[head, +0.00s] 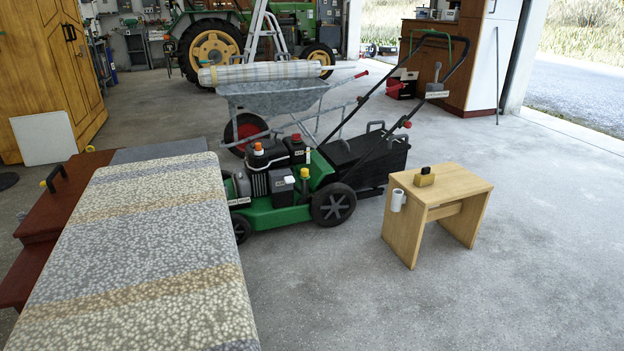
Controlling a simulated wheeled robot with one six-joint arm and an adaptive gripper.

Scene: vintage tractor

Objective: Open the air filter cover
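A green lawn mower (290,210) stands on the floor in the middle of the head view. Its engine sits at the left end of the deck, with orange, red and yellow caps on top. A dark box with a small pale label (283,187) sits on the engine's near side and looks like the air filter cover; the label is too small to read surely. The box looks closed. My gripper is not in view.
A long patterned surface (150,255) fills the left front, close to the mower's left end. A grey wheelbarrow (272,98) is behind the mower. The floor in front is clear.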

